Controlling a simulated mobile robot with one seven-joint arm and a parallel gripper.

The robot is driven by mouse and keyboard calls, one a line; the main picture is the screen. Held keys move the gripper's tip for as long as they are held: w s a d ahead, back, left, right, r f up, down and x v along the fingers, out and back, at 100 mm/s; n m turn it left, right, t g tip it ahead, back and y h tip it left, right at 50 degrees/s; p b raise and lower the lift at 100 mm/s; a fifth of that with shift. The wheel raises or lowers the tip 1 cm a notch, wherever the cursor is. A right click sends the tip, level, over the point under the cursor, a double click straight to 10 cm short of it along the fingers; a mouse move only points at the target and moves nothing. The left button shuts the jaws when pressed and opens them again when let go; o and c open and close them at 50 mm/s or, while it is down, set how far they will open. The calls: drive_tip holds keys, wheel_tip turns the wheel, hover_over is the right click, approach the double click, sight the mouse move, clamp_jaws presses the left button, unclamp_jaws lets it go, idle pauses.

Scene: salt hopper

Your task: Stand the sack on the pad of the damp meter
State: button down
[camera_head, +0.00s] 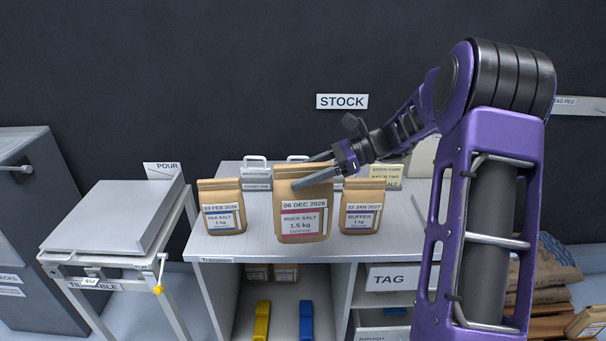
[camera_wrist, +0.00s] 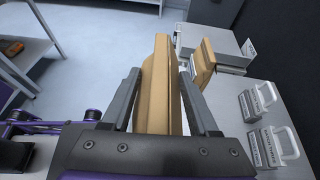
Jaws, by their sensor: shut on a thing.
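My gripper (camera_head: 311,170) is shut on a brown paper sack (camera_head: 302,222) labelled ROCK SALT 1.5 kg, 06 DEC 2026. The fingers grip its upper part from either side. In the wrist view the sack (camera_wrist: 157,88) stands edge-on between the two fingers (camera_wrist: 160,100). It looks upright, at the front of the grey bench top; I cannot tell whether its base touches the bench. I cannot make out the damp meter or its pad in either view; my arm hides part of the right side.
A SEA SALT sack (camera_head: 222,215) stands left of the held sack, a BUFFER sack (camera_head: 360,215) right of it. Handled grey blocks (camera_head: 257,175) and a card (camera_head: 386,172) stand behind.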

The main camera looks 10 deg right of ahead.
sight(297, 239)
drive_tip(key=shift+s, duration=0.5)
drive_tip(key=s+f+m+t, duration=0.1)
drive_tip(key=f+m+t, duration=0.1)
drive_tip(key=f, duration=0.3)
drive_tip(key=s+d+f+m+t+h, duration=0.1)
drive_tip(key=s+f+m+t, duration=0.1)
drive_tip(key=f, duration=0.3)
drive_tip(key=s+f+m+t+h, duration=0.1)
drive_tip(key=f+t, duration=0.1)
drive_tip(key=f, duration=0.3)
drive_tip(key=shift+s+d+m+t, duration=0.2)
drive_tip(key=shift+m+t, duration=0.1)
drive_tip(key=shift+m, duration=0.1)
